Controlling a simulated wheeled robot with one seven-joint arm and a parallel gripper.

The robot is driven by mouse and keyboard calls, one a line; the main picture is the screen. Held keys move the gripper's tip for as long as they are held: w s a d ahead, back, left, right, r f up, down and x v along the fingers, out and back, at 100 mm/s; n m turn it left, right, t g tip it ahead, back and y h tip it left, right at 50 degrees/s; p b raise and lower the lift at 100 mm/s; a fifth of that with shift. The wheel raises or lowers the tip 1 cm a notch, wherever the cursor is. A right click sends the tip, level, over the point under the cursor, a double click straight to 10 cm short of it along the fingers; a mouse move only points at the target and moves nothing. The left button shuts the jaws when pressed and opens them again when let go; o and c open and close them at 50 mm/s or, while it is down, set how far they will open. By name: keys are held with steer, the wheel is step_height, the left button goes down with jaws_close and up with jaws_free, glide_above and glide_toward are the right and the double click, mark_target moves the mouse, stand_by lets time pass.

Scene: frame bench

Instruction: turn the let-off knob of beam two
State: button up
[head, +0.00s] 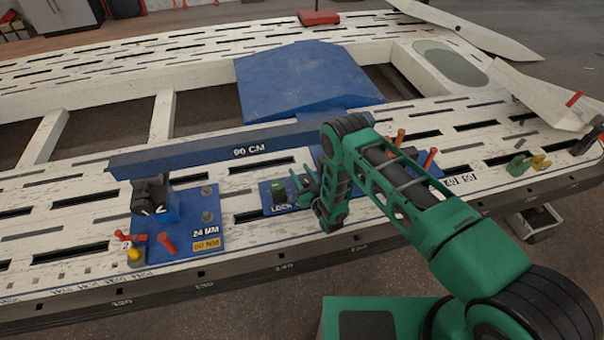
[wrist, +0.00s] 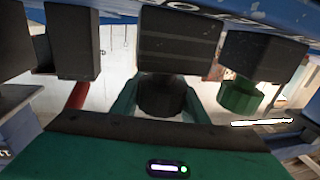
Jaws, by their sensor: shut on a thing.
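In the head view, my green gripper (head: 307,188) is low over the small blue plate (head: 270,210) marked LOCK, in front of the blue beam (head: 240,143) marked 90 CM. In the wrist view, my gripper (wrist: 160,100) has its two green fingers against either side of a dark round knob (wrist: 162,97) and is shut on it. In the head view the arm and fingers hide this knob, and no label on it can be read.
A blue plate (head: 200,222) with a 2-marked block (head: 153,200), red handles and a yellow knob (head: 134,254) is at left. Red pegs (head: 399,138) stand close behind my arm. Dark blocks (wrist: 178,45) hang close above the fingers in the wrist view.

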steer(key=n+g+y, duration=0.2)
steer(key=y, duration=0.1)
steer(key=s+a+n+g+y, duration=0.1)
steer(key=shift+a, duration=0.1)
steer(key=shift+s+a+n+g+y, duration=0.15)
steer(key=shift+n+g+y, duration=0.7)
steer(key=shift+g, duration=0.1)
steer(key=shift+s+a+n+g+y, duration=0.1)
steer(key=shift+s+n+g+y, duration=0.05)
steer(key=shift+n+g+y, duration=0.7)
steer(key=shift+g, duration=0.3)
steer(key=o, duration=1.1)
steer(key=shift+c, duration=0.2)
